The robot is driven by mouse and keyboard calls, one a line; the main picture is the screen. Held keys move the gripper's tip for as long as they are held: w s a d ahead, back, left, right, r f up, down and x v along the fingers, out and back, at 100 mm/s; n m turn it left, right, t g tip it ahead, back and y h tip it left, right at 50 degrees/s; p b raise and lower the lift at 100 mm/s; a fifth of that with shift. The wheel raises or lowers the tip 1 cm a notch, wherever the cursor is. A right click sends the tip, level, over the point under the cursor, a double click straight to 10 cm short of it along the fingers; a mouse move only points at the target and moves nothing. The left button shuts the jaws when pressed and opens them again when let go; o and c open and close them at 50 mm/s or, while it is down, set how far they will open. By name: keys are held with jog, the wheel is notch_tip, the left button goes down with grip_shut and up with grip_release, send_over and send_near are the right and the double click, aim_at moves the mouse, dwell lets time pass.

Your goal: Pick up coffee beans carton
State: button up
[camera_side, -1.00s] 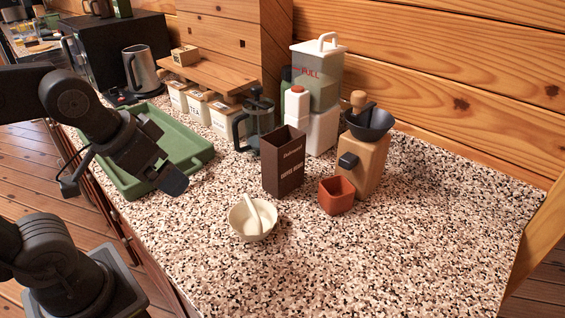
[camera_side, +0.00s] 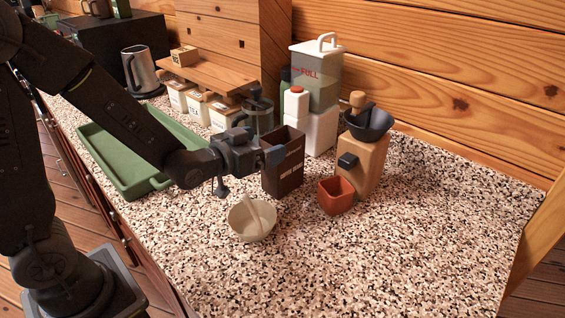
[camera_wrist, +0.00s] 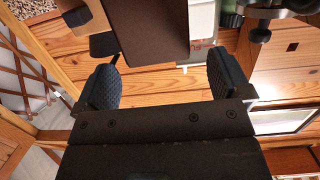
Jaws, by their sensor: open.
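The coffee beans carton (camera_side: 288,178) is a tall dark brown open-topped box standing upright on the speckled counter. Its brown side also shows at the top of the wrist view (camera_wrist: 152,28). My gripper (camera_side: 267,157) is at the upper part of the carton and covers some of its left side. Neither finger visibly touches the carton. The carton's far sides are hidden.
A cream bowl (camera_side: 247,222) stands just below my gripper. A small terracotta box (camera_side: 336,196) and wooden grinder (camera_side: 368,165) are right of the carton. A glass press (camera_side: 262,120) and white bottle (camera_side: 296,107) stand behind. A green tray (camera_side: 125,180) lies left. The front right counter is clear.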

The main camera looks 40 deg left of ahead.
aim_at(296, 130)
jog(key=shift+w+f+t, duration=0.4)
jog(key=shift+f+t, duration=0.1)
jog(key=shift+t, duration=0.4)
jog(key=shift+w+d, duration=0.15)
jog(key=shift+w, duration=2.25)
jog(key=shift+c, duration=0.2)
jog(key=shift+r, duration=0.1)
jog(key=c, duration=1.5)
jog(key=shift+o, duration=0.2)
notch_tip(296, 130, up, 10)
jog(key=shift+r, duration=0.1)
